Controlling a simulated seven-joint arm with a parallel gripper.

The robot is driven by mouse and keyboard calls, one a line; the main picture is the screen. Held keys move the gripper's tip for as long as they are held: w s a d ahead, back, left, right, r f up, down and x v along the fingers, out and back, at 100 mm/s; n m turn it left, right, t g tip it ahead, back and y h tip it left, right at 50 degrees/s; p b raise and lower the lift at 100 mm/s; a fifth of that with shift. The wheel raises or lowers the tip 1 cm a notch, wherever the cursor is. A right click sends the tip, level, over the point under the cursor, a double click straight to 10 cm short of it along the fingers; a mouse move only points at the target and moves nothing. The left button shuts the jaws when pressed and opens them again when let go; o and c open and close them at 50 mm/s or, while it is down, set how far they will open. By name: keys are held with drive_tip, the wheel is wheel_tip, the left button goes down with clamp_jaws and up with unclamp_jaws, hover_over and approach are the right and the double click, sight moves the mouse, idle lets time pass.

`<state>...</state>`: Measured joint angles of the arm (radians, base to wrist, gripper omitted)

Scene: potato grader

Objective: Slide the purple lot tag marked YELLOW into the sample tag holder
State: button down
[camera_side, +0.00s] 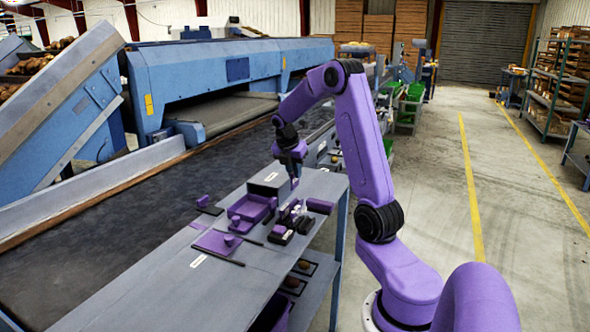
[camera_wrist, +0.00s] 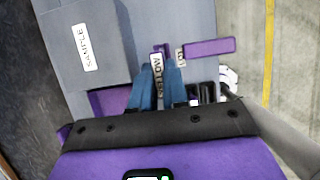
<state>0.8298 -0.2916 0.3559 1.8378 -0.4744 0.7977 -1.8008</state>
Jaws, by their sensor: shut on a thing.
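My gripper (camera_wrist: 157,66) has its blue fingers shut on a purple tag with a pale label (camera_wrist: 157,78) that reads YELLOW. In the side view my gripper (camera_side: 291,163) is above the worktable, and the held tag (camera_side: 294,183) hangs just below it, seen small. The grey block labelled SAMPLE (camera_wrist: 88,30) is left of the fingers in the wrist view, apart from the tag. In the side view this block (camera_side: 268,182) is just left of the tag. I cannot make out its slot.
Another purple tag (camera_wrist: 209,47) lies right of the fingers. A purple tray (camera_side: 249,208), dark and white small items (camera_side: 285,226), and a purple plate (camera_side: 216,242) crowd the table (camera_side: 150,290). The dark conveyor belt (camera_side: 100,225) runs along its left. The table's front left is clear.

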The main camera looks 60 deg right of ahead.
sight(293, 189)
drive_tip(key=shift+f, duration=2.45)
drive_tip(key=shift+f, duration=1.45)
drive_tip(key=c, duration=0.7)
unclamp_jaws()
drive_tip(key=shift+c, duration=0.2)
drive_tip(key=shift+r, duration=3.55)
drive_tip(key=shift+a, duration=0.1)
